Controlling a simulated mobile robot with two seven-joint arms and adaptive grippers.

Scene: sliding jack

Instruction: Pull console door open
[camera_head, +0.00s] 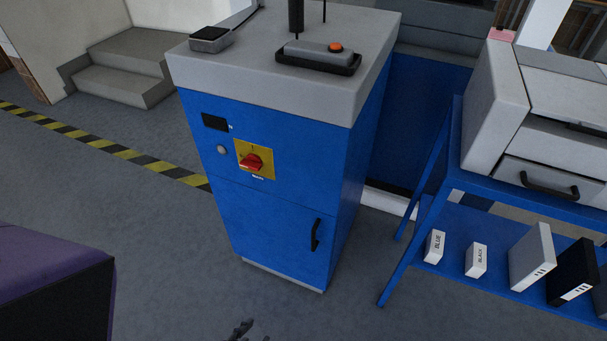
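The blue console (275,140) stands upright in the middle of the camera_head view, with a grey top. Its lower front door (265,230) is shut flush with the front. A black vertical handle (316,235) sits near the door's right edge. Dark fingertips, probably of my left gripper (243,329), just show at the bottom edge, below and left of the handle and apart from the console. Most of this gripper is cut off, so I cannot tell if it is open. My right gripper is not in view.
A red switch on a yellow plate (254,160) is above the door. A blue rack (450,190) with boxes and a grey machine (540,120) stands at the right. A purple-topped dark block (50,270) is at lower left. Grey floor (165,235) is clear left of the console.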

